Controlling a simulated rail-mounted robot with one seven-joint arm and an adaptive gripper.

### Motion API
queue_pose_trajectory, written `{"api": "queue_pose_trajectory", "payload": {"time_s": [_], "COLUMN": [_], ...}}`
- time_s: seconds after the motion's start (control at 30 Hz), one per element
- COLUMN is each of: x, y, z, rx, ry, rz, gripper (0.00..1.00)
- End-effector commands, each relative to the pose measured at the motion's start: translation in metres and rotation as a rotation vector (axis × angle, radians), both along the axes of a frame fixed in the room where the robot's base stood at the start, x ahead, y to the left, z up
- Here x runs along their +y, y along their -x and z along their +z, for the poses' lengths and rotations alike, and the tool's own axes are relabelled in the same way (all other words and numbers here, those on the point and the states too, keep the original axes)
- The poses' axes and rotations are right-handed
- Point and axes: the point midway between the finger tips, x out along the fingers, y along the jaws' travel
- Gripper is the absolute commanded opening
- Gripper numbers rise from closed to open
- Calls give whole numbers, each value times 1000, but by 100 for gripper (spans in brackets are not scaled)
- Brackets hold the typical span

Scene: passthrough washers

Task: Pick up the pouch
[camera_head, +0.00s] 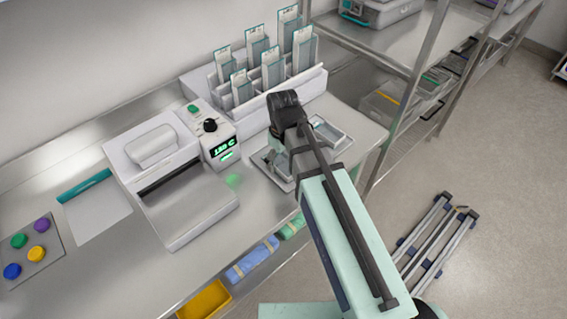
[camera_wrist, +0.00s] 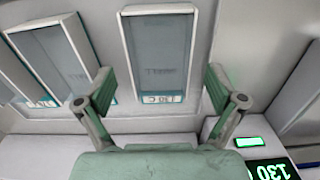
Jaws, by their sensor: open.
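Several flat pouches with grey-blue windows and white borders stand upright in a white slotted rack (camera_head: 318,84). In the wrist view one pouch (camera_wrist: 160,50) is centred ahead, with a small label at its lower edge. Two more pouches (camera_wrist: 58,58) are at the left. My gripper (camera_wrist: 160,82) is open and empty, its two green-grey fingers left and right of the centred pouch. I cannot tell how far the pouch is from the fingertips. In the head view my arm hides the fingers in front of the rack.
A white sealer (camera_head: 180,190) with a green-lit display (camera_head: 222,149) stands left of the rack; the display also shows close by in the wrist view (camera_wrist: 268,170). A metal tray (camera_head: 330,133) lies under my arm. A sheet with a teal edge (camera_head: 98,215) lies on the counter further left.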

Motion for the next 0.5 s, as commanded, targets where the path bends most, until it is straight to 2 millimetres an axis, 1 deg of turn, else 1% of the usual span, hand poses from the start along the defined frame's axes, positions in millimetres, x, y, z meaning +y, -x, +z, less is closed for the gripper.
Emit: {"api": "queue_pose_trajectory", "payload": {"time_s": [0.17,0.43,0.47,0.5], "x": [0,0,0,0], "y": [1,0,0,0], "z": [-11,-13,-13,-13], "rx": [0,-1,-1,-1], "ry": [0,-1,-1,-1], "rz": [0,0,0,0], "gripper": [94,94,90,76]}}
